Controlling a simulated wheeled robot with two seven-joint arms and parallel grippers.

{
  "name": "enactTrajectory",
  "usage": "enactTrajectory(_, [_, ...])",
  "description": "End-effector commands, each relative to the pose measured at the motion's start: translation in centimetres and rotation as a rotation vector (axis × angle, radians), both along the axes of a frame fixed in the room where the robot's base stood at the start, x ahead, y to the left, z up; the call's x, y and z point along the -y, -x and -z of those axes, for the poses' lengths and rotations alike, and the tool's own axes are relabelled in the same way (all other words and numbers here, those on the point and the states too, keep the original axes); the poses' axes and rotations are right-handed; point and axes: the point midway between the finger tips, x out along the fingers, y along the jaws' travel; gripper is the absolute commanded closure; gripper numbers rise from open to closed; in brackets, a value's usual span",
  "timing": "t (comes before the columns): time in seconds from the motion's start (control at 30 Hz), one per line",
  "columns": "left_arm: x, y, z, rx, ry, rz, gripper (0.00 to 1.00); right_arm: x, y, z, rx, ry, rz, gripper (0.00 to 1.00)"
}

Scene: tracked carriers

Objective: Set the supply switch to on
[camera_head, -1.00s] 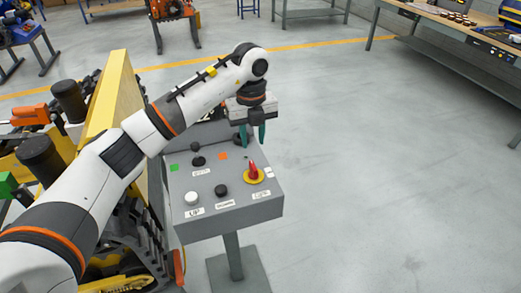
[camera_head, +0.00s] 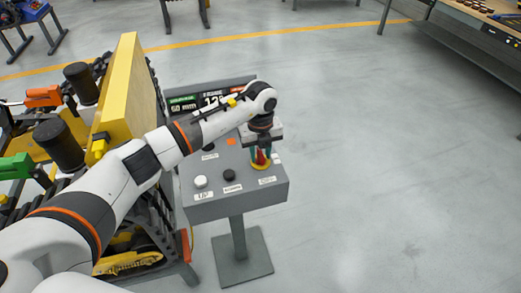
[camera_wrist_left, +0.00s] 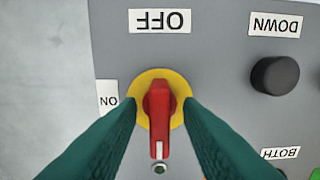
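The supply switch is a red knob (camera_wrist_left: 159,112) on a round yellow plate (camera_wrist_left: 175,82), on a grey control panel (camera_head: 213,175). In the wrist view an OFF label (camera_wrist_left: 160,20) lies above the knob and an ON label (camera_wrist_left: 108,97) to its left. The knob's white mark points to the bottom of that view, away from OFF. My left gripper (camera_head: 262,157) is over the switch. Its green fingers stand on either side of the knob, open, with gaps visible between them and the knob. My right gripper is not in view.
A white button (camera_head: 201,181) and a black button (camera_head: 229,175) sit left of the switch. A display (camera_head: 210,103) stands behind the panel. A machine with a yellow board (camera_head: 128,85) is at the left.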

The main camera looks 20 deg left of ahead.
Motion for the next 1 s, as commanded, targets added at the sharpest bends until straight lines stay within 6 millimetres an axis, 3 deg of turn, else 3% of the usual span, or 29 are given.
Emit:
enactTrajectory(0.23, [0.0, 0.0, 0.1, 0.0, 0.0, 0.001, 0.69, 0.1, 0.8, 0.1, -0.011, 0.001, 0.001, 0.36])
enactTrajectory(0.43, [0.0, 0.0, 0.1, -0.001, 0.001, 0.001, 1.0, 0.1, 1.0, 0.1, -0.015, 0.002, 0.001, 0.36])
enactTrajectory(0.77, [0.0, 0.0, 0.1, 0.0, 0.0, 0.028, 1.0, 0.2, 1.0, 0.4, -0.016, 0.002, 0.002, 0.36])
enactTrajectory(1.0, [0.0, 0.0, 0.2, 0.001, 0.0, 0.148, 1.0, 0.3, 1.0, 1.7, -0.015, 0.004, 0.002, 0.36])
